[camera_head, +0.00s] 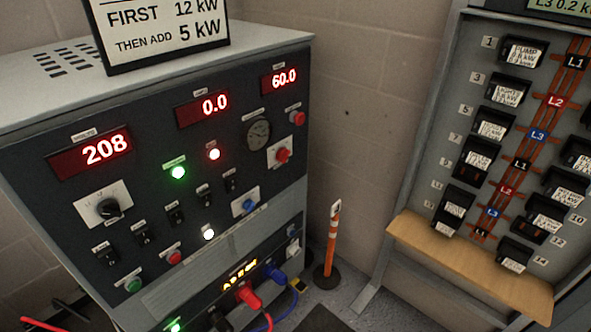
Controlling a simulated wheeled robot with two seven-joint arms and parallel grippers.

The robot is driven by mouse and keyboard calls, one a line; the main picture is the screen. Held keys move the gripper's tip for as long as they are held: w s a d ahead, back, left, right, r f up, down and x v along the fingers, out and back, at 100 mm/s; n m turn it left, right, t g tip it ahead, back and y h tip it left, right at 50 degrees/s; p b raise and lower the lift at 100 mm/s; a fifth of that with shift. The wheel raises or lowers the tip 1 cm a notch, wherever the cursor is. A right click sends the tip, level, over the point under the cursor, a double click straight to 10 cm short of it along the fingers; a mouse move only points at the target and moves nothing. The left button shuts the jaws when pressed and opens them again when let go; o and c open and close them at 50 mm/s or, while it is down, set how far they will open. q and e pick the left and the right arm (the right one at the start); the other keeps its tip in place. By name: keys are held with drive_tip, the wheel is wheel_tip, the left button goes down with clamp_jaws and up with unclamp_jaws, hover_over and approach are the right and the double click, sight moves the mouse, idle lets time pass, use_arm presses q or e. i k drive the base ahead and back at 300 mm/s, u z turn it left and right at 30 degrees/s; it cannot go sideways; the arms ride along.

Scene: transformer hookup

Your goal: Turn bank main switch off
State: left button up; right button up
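A dark-faced control cabinet (150,235) stands at the left, with red displays reading 208, 0.0 and 60.0. Its face carries a red knob on a white plate (283,154), a blue knob on a white plate (248,206), a black rotary selector (108,208) and several small black toggles. A green lamp (178,172), a red lamp (214,154) and a white lamp (208,234) are lit. The small labels are unreadable, so I cannot tell which control is the bank main switch or its position. Neither gripper is in view.
A breaker panel (474,130) with numbered breakers and a wooden ledge (470,268) stands at the right. An orange post (331,245) stands between. Red and blue plugs (248,295) sit low on the cabinet. A sign (155,32) stands on top, reading "FIRST 12 kW THEN ADD 5 kW".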

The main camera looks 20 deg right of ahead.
sight(282, 155)
drive_tip(key=k, duration=0.25)
drive_tip(key=z, duration=1.15)
drive_tip(key=i, duration=0.95)
drive_tip(key=u, duration=1.8)
